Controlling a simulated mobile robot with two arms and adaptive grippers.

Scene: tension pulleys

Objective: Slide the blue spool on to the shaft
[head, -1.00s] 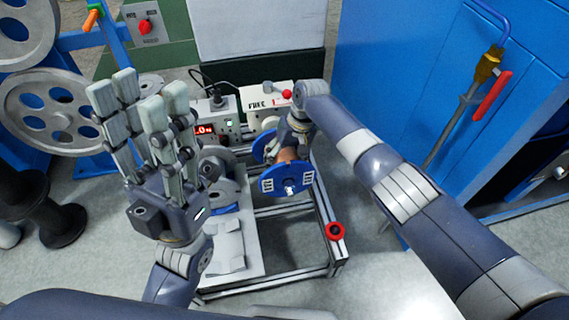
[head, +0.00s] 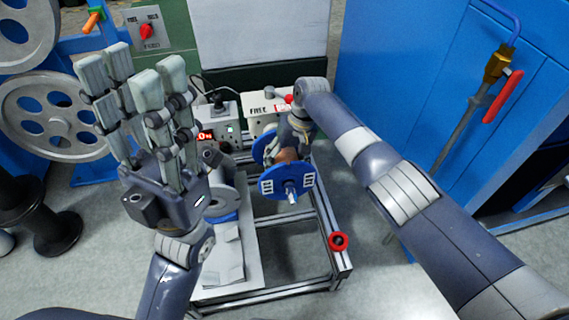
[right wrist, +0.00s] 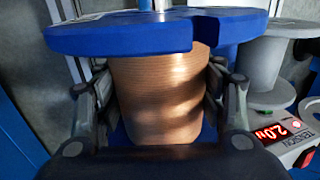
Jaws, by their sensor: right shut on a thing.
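The blue spool (head: 272,187), wound with copper-coloured wire (right wrist: 160,95), is above the right side of the metal frame. My right gripper (head: 292,140) is shut on it from above and behind. In the right wrist view its fingers press on both sides of the winding, below the blue flange (right wrist: 120,35). My left gripper (head: 135,75) is open and empty, fingers up, left of the frame.
A grey spool (right wrist: 262,65) is beside the blue one. A tension display (head: 207,136) and a box marked FREE (head: 258,110) stand behind. A blue cabinet (head: 420,70) closes off the right.

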